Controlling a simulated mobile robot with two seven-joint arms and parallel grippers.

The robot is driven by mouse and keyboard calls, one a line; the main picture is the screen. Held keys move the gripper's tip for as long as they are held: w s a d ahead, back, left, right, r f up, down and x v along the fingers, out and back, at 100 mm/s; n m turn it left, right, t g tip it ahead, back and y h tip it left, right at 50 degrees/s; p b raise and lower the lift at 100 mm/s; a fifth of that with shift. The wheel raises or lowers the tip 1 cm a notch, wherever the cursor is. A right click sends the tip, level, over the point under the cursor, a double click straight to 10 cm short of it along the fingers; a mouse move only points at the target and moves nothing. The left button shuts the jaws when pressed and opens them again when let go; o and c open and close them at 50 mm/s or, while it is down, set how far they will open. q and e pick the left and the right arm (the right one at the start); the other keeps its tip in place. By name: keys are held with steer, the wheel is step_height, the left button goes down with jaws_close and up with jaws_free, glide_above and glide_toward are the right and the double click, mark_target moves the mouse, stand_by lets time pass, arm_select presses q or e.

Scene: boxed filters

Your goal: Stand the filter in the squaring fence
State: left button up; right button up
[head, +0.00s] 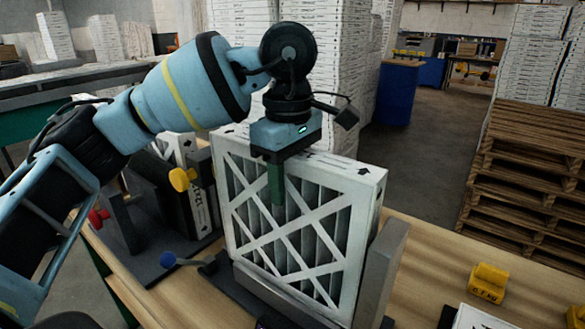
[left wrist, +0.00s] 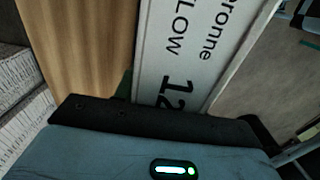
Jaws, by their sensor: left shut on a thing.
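The filter (head: 290,225) is a white-framed pleated panel with diagonal strips, standing near upright in the middle of the head view. My left gripper (head: 276,183) is shut on its top edge from above, one dark green finger lying over the front face. The left wrist view shows the filter's printed edge (left wrist: 180,55) beyond the gripper's dark body. The squaring fence (head: 385,268) is a grey metal corner with a tall wall at the filter's right and a low rail along its front bottom. The filter's bottom is hidden behind that rail, so I cannot tell whether it rests. My right gripper is out of view.
A dark fixture with a yellow knob (head: 180,179) and another boxed filter stand close on the left. A blue-knobbed lever (head: 169,259) lies at the front left. A yellow block (head: 487,283) sits on the wooden bench, right. Carton stacks and pallets (head: 525,165) stand behind.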

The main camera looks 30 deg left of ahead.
mark_target(289, 203)
arm_select(q)
steer(key=shift+f, duration=0.95)
steer(key=shift+f+b, duration=0.35)
steer(key=shift+f, duration=0.9)
steer(key=o, duration=1)
